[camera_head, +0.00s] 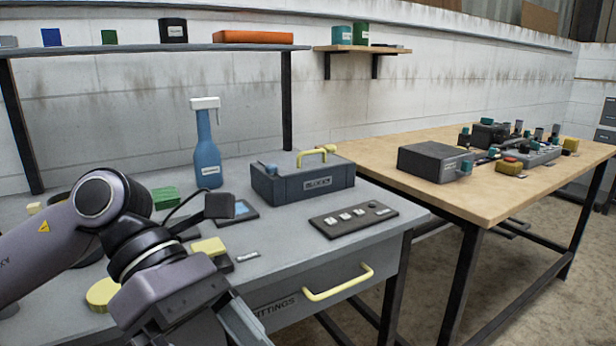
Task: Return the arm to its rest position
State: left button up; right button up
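My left arm comes in from the left over the grey workbench (290,236). Its gripper (242,324) points down toward the bottom edge of the picture, in front of the bench. The fingertips are cut off or hidden, so I cannot tell whether it is open or shut, or whether it holds anything. My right arm and gripper are not in view.
On the bench are a blue spray bottle (207,160), a dark toolbox (303,182) with a yellow handle, and a switch panel (353,219). The drawer handle (339,284) is yellow. A wooden table (480,200) with devices stands right.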

pick_arm(q)
jog(key=w+d+r+n+h, duration=0.2)
jog(key=d+r+n+h, duration=0.3)
jog(key=n+h, duration=0.65)
jog(key=w+a+f+n+t+y, duration=0.3)
jog(key=f+n+t, duration=0.3)
jog(key=n+t, duration=0.3)
jog(key=w+a+f+n+t+y, duration=0.2)
jog(key=w+f+n+t+y, duration=0.15)
jog(key=f+n+t, duration=0.55)
jog(key=w+a+f+n+t+y, duration=0.2)
jog(key=w+a+f+n+t, duration=0.3)
jog(key=n, duration=0.7)
jog(key=s+a+f+n+g+y, duration=0.35)
jog(key=s+f+n, duration=0.3)
jog(key=f, duration=0.45)
jog(key=s+a+f+n+g+y, duration=0.3)
jog(key=s+f+n+y, duration=0.2)
jog(key=s+f, duration=0.4)
notch_tip(320, 180, up, 11)
jog(key=a+y+p, duration=0.1)
jog(key=a+p, duration=0.1)
jog(key=p, duration=1.4)
jog(key=shift+s+f, duration=0.15)
jog(key=shift+s, duration=0.2)
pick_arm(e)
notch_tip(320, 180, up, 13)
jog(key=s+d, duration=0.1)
